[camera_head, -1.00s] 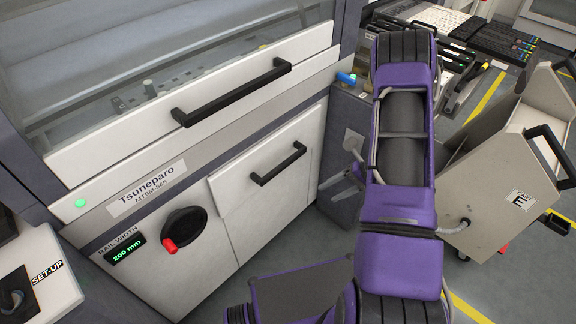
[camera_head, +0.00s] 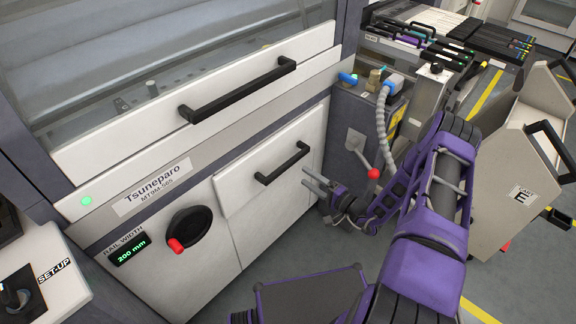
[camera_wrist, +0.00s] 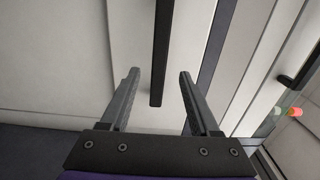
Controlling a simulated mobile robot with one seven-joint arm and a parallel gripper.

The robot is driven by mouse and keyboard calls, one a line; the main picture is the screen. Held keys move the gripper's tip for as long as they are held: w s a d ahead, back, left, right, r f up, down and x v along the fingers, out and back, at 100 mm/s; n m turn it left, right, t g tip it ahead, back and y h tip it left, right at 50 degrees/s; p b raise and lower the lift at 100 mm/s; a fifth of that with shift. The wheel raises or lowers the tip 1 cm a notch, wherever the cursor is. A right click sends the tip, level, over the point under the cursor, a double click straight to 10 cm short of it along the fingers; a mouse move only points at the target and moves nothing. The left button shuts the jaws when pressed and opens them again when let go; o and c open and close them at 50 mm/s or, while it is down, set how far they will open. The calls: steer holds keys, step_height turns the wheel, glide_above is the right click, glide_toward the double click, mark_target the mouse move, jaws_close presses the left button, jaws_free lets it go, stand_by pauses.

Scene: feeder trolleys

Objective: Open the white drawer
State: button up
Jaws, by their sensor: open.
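The white drawer (camera_head: 262,196) is set in the front of the white machine, right of the rotary knob, and it looks shut. Its black bar handle (camera_head: 283,164) runs across its upper part. My gripper (camera_head: 306,177) is open just right of the handle, fingers pointing at the drawer front. In the wrist view the handle (camera_wrist: 162,50) stands upright in the picture, and its lower end lies between the two spread fingertips of my gripper (camera_wrist: 160,78). I see no contact between fingers and handle.
Above the drawer is a larger white panel with a long black handle (camera_head: 240,90). A black knob with a red tip (camera_head: 187,227) is at left. A red-knobbed lever (camera_head: 373,173) and grey hose (camera_head: 382,125) stand behind my arm. A beige trolley (camera_head: 500,180) is at right.

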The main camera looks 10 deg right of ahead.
mark_target(290, 166)
steer(key=x, duration=0.9)
steer(key=shift+a+b, duration=0.1)
steer(key=shift+b, duration=0.25)
jaws_close()
stand_by(0.9)
